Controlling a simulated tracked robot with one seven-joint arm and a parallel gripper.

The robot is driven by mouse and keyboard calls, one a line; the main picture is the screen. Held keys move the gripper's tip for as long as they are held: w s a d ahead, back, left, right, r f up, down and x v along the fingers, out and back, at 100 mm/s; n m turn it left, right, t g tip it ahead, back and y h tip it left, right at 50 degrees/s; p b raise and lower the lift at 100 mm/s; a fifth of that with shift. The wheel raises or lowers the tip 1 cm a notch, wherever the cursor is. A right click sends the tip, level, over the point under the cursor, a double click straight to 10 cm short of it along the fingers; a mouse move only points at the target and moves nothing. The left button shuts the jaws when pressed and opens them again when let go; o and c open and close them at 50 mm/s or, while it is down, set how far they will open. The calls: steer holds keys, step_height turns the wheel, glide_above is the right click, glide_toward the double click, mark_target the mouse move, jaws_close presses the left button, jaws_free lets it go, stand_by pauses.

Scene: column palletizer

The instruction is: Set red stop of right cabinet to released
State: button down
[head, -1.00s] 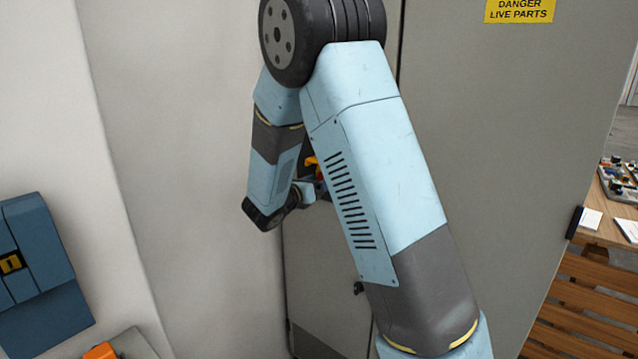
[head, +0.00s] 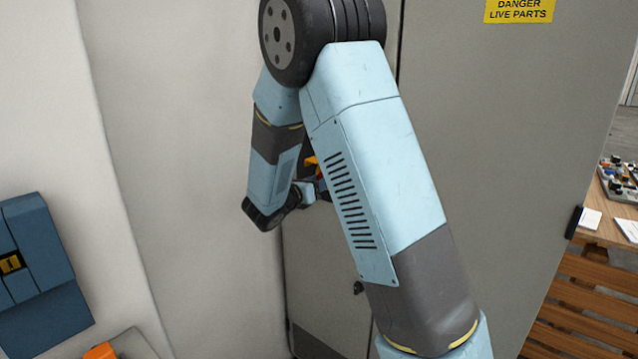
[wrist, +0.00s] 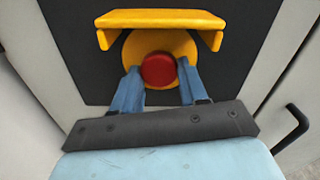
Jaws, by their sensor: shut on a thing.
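In the wrist view the red stop (wrist: 158,70) is a round red button on a yellow round base (wrist: 160,38). It sits on a dark panel (wrist: 80,60) under a yellow shroud (wrist: 160,17). My gripper (wrist: 158,84) has its two blue fingers on either side of the red button, shut on it. Whether the button is pressed in or out cannot be told. In the head view my arm hides the button, and only a bit of the yellow shroud (head: 310,161) shows beside the arm at the grey cabinet (head: 480,130).
A black handle (wrist: 294,128) stands out at the right in the wrist view. A yellow danger sign (head: 519,10) is on the cabinet. A wooden table (head: 612,228) with small items stands at the far right. A blue box (head: 35,255) is at the left.

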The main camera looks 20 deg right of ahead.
steer(key=shift+v, duration=1.15)
steer(key=c, duration=0.6)
jaws_free()
steer(key=v, duration=1.3)
steer(key=shift+s+a, duration=0.15)
steer(key=shift+a, duration=0.15)
